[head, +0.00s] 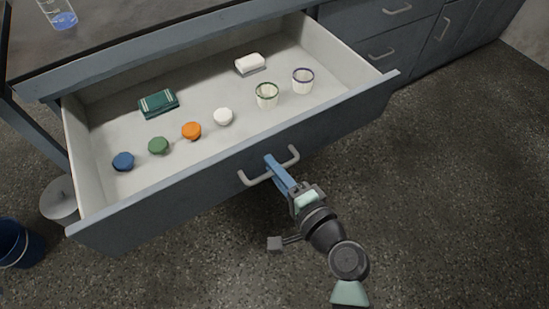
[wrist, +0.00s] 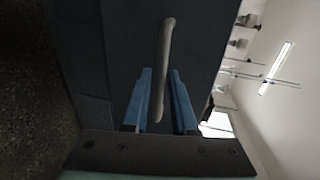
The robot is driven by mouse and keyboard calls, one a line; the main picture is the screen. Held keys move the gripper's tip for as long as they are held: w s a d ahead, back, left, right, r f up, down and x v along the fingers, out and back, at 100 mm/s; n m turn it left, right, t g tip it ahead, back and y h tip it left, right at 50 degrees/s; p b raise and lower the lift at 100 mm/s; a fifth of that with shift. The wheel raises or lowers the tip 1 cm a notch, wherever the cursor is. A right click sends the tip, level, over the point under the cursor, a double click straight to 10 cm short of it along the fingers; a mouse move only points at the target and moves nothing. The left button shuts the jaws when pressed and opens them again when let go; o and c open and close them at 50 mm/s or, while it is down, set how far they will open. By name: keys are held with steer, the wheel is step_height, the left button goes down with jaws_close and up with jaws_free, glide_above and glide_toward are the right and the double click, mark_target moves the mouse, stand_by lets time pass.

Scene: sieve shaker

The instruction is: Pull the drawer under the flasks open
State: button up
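The drawer (head: 185,205) stands wide open, its grey-blue front pulled well out from the cabinet. Its grey bar handle (head: 256,180) is on the front face. My gripper (head: 278,172) is at the middle of this handle, with a blue finger crossing over the bar. In the wrist view the handle (wrist: 167,45) runs between the two blue fingers (wrist: 161,72), with gaps showing beside it, so the gripper looks open around the bar. A glass flask (head: 60,15) with blue liquid stands on the worktop at the upper left. Other flasks are not seen.
The drawer holds a green cloth-like block (head: 158,103), several coloured lids (head: 191,130), a white block (head: 250,63) and two cups (head: 267,96). A blue bucket (head: 18,245) and a round grey object (head: 60,198) stand at left. The floor (head: 450,200) at right is clear.

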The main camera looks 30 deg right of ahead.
steer(key=shift+s, duration=0.1)
steer(key=s+r+p, duration=0.1)
steer(key=s+r, duration=0.1)
steer(key=s, duration=1)
steer(key=shift+s+d+r+p, duration=0.2)
steer(key=shift+s+r+p, duration=0.05)
steer(key=shift+s+p, duration=0.1)
steer(key=shift+w, duration=0.1)
